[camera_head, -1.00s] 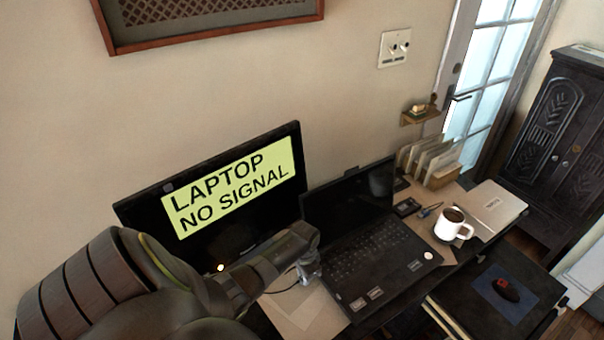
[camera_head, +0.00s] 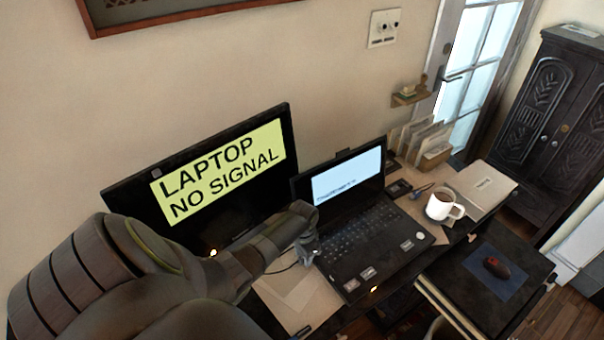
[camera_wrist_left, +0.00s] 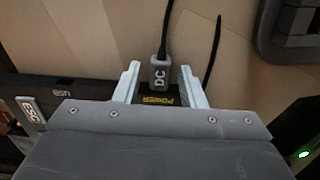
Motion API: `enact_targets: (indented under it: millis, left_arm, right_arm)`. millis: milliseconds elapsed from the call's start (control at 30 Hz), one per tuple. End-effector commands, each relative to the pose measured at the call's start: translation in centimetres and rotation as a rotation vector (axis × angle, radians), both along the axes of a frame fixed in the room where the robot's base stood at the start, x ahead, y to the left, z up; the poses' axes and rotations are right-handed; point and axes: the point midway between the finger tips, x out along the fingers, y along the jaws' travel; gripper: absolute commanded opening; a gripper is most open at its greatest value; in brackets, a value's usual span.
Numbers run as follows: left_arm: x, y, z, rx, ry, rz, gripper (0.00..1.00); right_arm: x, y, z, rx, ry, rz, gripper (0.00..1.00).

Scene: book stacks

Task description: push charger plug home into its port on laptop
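The black laptop (camera_head: 355,235) stands open on the desk, its screen (camera_head: 348,176) lit pale blue. A small orange light (camera_head: 375,289) glows at its front edge. In the left wrist view, the grey charger plug (camera_wrist_left: 159,75) marked DC meets the laptop's side at a yellow POWER label (camera_wrist_left: 158,101). No clear gap shows between plug and label, though the port itself is hidden. My left gripper (camera_wrist_left: 162,82) is open, one pale finger on each side of the plug with a gap to both. In the head view the gripper (camera_head: 308,243) is at the laptop's left side.
The monitor (camera_head: 215,170) reading LAPTOP NO SIGNAL stands behind my left arm. A grey connector (camera_wrist_left: 28,113) shows beside a USB label in the wrist view.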

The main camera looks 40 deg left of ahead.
Motion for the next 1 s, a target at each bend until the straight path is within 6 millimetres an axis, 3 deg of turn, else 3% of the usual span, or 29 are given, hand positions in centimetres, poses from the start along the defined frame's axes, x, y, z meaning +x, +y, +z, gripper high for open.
enact_targets:
  millis: [467, 667, 1000]
  left_arm:
    - [0.0, 0.1, 0.8, 0.001, -0.001, 0.000, 0.44]
    - [0.0, 0.1, 3.5, 0.003, -0.004, -0.001, 0.44]
    - [0.1, 0.1, 9.6, 0.002, -0.005, -0.001, 0.44]
  right_arm:
    - [0.0, 0.0, 0.1, -0.001, 0.000, 0.000, 0.73]
    - [0.0, 0.0, 0.4, -0.001, 0.000, 0.000, 0.73]
    - [0.0, 0.0, 0.1, -0.001, 0.000, 0.000, 0.73]
